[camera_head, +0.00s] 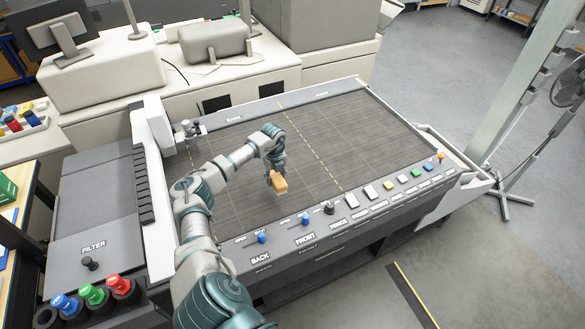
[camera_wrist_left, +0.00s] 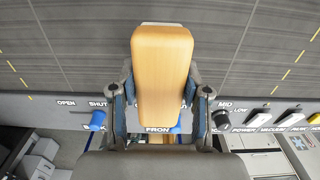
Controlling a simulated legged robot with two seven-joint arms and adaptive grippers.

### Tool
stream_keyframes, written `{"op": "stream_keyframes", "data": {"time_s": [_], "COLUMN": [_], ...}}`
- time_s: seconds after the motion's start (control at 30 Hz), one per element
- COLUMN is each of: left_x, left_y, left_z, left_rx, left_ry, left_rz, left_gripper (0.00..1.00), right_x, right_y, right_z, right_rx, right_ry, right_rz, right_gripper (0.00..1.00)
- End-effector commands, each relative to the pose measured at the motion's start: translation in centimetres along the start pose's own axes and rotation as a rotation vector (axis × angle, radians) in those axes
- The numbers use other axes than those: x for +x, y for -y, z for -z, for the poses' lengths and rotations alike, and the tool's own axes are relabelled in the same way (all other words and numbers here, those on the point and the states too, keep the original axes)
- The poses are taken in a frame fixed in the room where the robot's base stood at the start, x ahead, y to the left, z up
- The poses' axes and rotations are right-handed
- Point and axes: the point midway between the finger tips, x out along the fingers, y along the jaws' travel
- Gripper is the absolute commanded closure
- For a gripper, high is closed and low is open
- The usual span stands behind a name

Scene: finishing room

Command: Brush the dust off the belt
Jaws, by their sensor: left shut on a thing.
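My left gripper (camera_head: 275,175) is shut on a brush, of which a tan wooden block (camera_head: 279,183) shows, above the near part of the belt. In the left wrist view the brush (camera_wrist_left: 161,75) sits between the two fingers of the gripper (camera_wrist_left: 160,108). Its bristles are hidden, and I cannot tell whether it touches the belt. The belt (camera_head: 330,120) is a wide dark grey surface with thin lines and yellow dashed lines. No dust can be made out on it at this size. My right gripper is not in view.
A control panel with blue levers (camera_head: 262,237), several buttons and a black knob (camera_head: 329,208) runs along the belt's near edge. A white upright housing (camera_head: 152,135) bounds the left side. A filter panel (camera_head: 95,220) lies farther left. The belt's right part is clear.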

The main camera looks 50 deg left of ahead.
Motion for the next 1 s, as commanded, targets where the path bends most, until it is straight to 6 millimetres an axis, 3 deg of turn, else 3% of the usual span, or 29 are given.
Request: {"op": "stream_keyframes", "data": {"time_s": [0.23, 0.67, 0.77, 0.87, 1.0], "left_x": [-2.0, -2.0, -1.8, -1.3, -0.8], "left_y": [-0.9, -0.8, 0.2, 2.0, 5.3], "left_z": [-1.1, -0.8, 0.3, 2.5, 7.0], "left_rx": [-0.002, 0.027, 0.148, 0.383, 0.856], "left_ry": [0.0, -0.001, 0.0, 0.0, 0.003], "left_rz": [0.0, 0.001, 0.002, 0.003, 0.004], "left_gripper": [0.86, 0.86, 0.86, 0.86, 0.86], "right_x": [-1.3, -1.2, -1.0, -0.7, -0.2], "right_y": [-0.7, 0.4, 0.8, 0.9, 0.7], "right_z": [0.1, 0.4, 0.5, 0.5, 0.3], "right_rx": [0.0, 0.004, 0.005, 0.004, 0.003], "right_ry": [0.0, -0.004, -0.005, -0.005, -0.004], "right_rz": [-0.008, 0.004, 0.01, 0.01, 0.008], "right_gripper": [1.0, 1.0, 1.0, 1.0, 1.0]}}
